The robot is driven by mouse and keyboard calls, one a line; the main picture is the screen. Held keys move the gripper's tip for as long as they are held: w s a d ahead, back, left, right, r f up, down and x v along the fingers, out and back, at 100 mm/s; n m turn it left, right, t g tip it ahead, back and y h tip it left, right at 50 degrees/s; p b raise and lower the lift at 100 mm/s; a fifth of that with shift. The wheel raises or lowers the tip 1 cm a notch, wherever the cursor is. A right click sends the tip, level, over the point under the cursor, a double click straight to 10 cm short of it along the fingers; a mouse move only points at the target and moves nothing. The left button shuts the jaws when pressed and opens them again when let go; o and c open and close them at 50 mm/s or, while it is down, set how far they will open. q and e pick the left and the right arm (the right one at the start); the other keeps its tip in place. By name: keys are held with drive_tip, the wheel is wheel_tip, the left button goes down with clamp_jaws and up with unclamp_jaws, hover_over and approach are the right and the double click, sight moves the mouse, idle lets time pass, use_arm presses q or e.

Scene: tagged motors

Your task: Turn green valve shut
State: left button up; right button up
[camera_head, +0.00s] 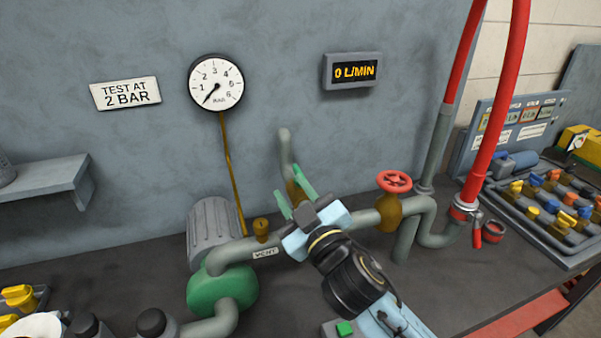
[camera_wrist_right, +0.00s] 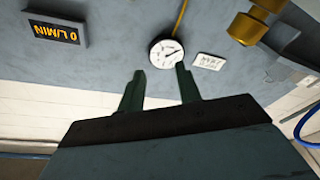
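My right gripper (camera_head: 288,180) is in the middle of the head view, above the pipework, with its two green fingers apart and nothing between them. In the right wrist view its fingers (camera_wrist_right: 160,70) are also spread and empty. A brass valve body (camera_head: 294,193) on an upright grey pipe shows partly behind the fingers. No green handwheel can be made out; the gripper covers part of that pipe. A red handwheel (camera_head: 395,181) sits on another brass body (camera_head: 388,211) to the right. My left gripper is not in view.
A green pump (camera_head: 222,289) with a grey motor (camera_head: 213,226) and small brass vent (camera_head: 261,229) stands left of my arm. The pressure gauge (camera_head: 216,83) needle points low, below 1. The flow display (camera_head: 353,71) reads 0 L/MIN. Red hose (camera_head: 492,110) rises at right.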

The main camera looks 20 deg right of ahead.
drive_tip(key=a+r+n+g+y, duration=0.1)
drive_tip(key=a+r+n+y, duration=0.8)
drive_tip(key=r+n+y, duration=0.15)
drive_tip(key=s+a+r+n+g+y, duration=0.2)
drive_tip(key=a+n+g+y, duration=0.2)
drive_tip(key=n+g+y, duration=0.3)
drive_tip(key=n+g+h, duration=0.7)
drive_tip(key=n+h, duration=0.4)
drive_tip(key=h, duration=1)
approach(300, 172)
drive_tip(key=p+x, duration=0.1)
drive_tip(key=x, duration=0.7)
drive_tip(key=shift+f, duration=0.3)
